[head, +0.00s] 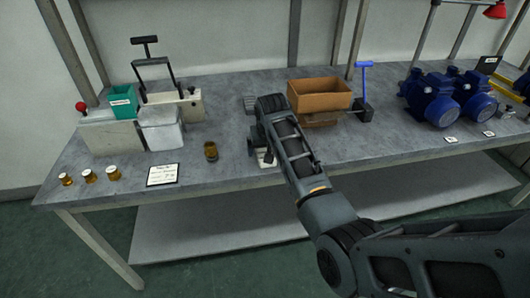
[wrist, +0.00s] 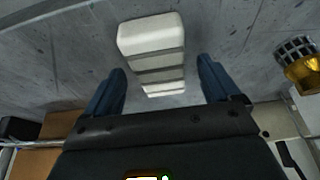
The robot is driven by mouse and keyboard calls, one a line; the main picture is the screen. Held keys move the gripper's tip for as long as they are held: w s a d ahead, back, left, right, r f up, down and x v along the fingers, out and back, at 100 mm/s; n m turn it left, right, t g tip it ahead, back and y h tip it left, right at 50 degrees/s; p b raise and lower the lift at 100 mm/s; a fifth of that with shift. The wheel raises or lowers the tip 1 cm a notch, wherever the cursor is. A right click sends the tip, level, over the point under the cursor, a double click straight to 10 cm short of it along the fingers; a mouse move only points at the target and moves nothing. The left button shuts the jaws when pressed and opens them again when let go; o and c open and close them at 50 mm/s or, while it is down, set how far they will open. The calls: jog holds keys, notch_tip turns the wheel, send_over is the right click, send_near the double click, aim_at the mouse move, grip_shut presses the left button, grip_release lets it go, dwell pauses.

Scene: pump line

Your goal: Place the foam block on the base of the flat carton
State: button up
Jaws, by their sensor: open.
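A pale block with grey bands, which looks like the foam block (wrist: 150,38), lies on the grey bench top in the wrist view. In the head view only a small pale part of it (head: 265,157) shows beside my gripper (head: 258,140). My gripper also shows in the wrist view (wrist: 162,75), its two blue fingers open and apart, with the block's near end between them and nothing held. An open brown carton (head: 320,95) stands to the right of my arm; part of it shows at the lower left of the wrist view (wrist: 55,130). Its inside floor is hidden.
A teal bin (head: 122,101) sits at the back left. Blue motors (head: 438,100) stand on the right. A blue-handled tool (head: 364,85) is beside the carton.

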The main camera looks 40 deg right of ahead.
jog(key=shift+w+d+f, duration=0.1)
jog(key=shift+w+f, duration=0.05)
jog(key=shift+f, duration=0.3)
jog(key=c, duration=1.1)
